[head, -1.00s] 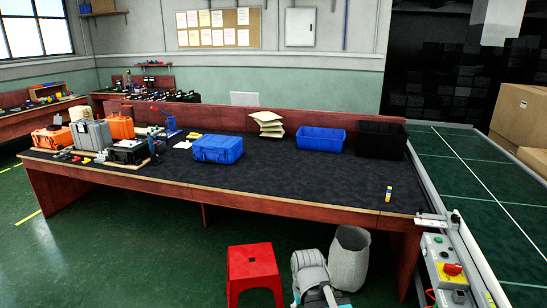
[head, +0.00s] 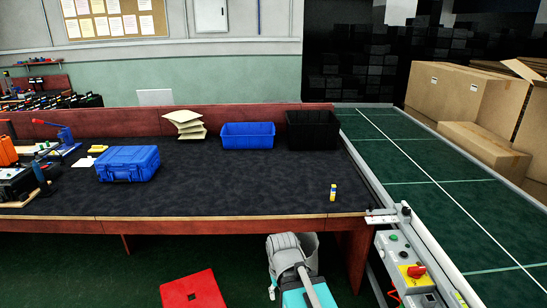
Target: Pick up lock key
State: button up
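I cannot surely make out a lock key in the head view. A grey control box (head: 408,262) stands at the right, beside the conveyor's edge. It has a red rotary knob on a yellow plate (head: 415,271) and small buttons, one green. Whether a key sits there is too small to tell. My gripper is not in view.
A dark-topped table (head: 240,185) bears a blue case (head: 128,163), a blue bin (head: 247,135), a black bin (head: 312,131) and a small yellow-and-blue item (head: 333,192). A red stool (head: 193,290) stands in front. The green conveyor (head: 425,180) runs along the right, with cardboard boxes (head: 452,95) beyond.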

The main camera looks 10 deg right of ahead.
aim_at(333, 186)
jog(key=z, duration=0.2)
jog(key=i, duration=0.8)
jog(key=z, duration=0.4)
jog(key=i, duration=0.7)
jog(key=z, duration=0.3)
